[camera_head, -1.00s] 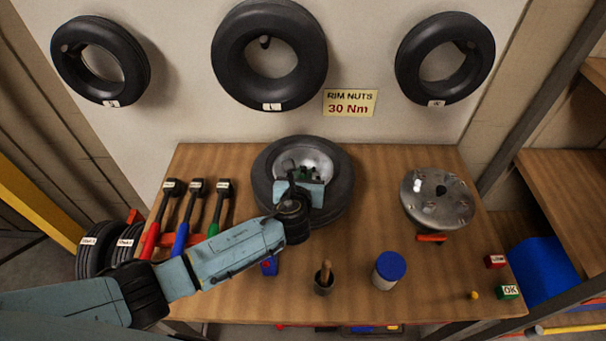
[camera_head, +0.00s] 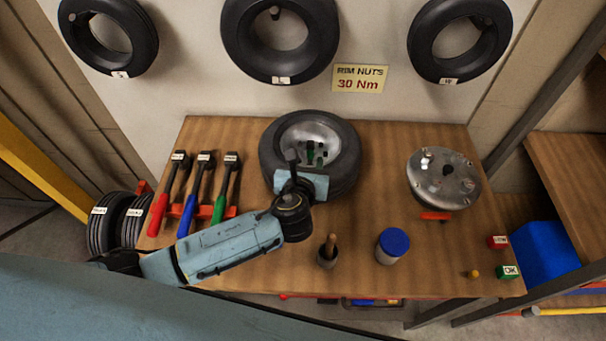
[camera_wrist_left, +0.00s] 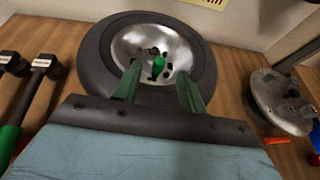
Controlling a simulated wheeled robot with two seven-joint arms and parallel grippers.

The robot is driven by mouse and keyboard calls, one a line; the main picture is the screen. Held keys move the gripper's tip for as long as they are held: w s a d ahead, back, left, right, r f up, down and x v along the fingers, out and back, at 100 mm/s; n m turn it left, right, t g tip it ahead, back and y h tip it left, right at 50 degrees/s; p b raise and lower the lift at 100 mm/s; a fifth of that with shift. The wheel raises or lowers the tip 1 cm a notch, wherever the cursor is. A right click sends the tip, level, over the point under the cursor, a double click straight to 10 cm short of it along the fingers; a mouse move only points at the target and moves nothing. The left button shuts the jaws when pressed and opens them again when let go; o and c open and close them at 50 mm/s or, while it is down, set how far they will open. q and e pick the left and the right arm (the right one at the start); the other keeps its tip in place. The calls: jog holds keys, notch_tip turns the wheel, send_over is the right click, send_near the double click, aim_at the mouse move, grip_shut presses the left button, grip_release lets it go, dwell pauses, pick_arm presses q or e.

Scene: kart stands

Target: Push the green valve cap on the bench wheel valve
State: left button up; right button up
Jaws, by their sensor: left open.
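The bench wheel (camera_head: 345,178) lies flat on the workbench, a black tyre around a silver rim. It also shows in the left wrist view (camera_wrist_left: 95,60). There the green valve cap (camera_wrist_left: 159,65) stands up from the rim, framed between my fingertips and apparently beyond them. In the head view the cap cannot be told clearly from the green fingers. My left gripper (camera_head: 315,155) reaches over the near side of the wheel. Its two green fingers, also in the left wrist view (camera_wrist_left: 159,72), are apart with nothing held between them. My right gripper is not in view.
Red, blue and green-handled wrenches (camera_head: 190,200) lie left of the wheel. A metal disc (camera_head: 443,178) sits right. A blue-lidded jar (camera_head: 392,246) and a cup with a brush (camera_head: 328,251) stand in front.

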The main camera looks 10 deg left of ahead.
pick_arm(q)
jog(key=v, duration=0.6)
jog(key=shift+s+r, duration=0.2)
jog(key=shift+s, duration=0.15)
jog(key=shift+f, duration=0.1)
